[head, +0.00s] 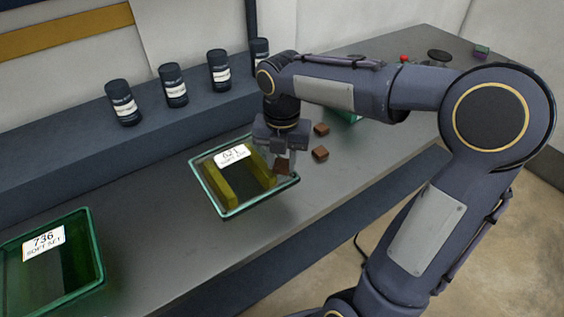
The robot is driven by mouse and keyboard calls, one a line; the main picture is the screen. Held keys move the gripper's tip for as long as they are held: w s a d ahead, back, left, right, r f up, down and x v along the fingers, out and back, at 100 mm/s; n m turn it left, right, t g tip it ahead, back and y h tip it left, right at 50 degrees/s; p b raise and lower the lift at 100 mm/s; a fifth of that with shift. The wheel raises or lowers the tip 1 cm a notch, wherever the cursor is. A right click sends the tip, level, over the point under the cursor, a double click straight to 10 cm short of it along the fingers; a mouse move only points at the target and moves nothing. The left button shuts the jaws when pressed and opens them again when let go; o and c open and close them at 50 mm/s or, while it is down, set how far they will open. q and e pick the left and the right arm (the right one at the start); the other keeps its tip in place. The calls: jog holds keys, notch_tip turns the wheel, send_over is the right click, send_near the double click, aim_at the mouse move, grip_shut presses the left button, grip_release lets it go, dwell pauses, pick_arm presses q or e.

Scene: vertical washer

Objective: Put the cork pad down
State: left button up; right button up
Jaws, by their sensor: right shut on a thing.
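My right gripper (281,158) points down over the right side of a green-rimmed tray (225,213). It is shut on a small brown cork pad (282,168). The pad is close to the tray's right inner side; I cannot tell whether it touches the tray. The tray has a white label, partly readable, and olive-yellow bars inside. Two similar brown pads lie on the grey bench right of the gripper, one nearer (320,153) and one farther (321,129). My left gripper is not in view.
A second green tray (98,262) labelled 736 stands at the lower left. Several dark bottles (175,86) stand on a raised shelf behind. A green item (348,117) is partly hidden behind my right arm. Small objects, one red (404,58), are at the far right. The bench between the trays is clear.

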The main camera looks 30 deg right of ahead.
jog(key=shift+f, duration=0.7)
jog(key=shift+f, duration=0.2)
jog(key=o, duration=0.9)
jog(key=shift+r, duration=0.15)
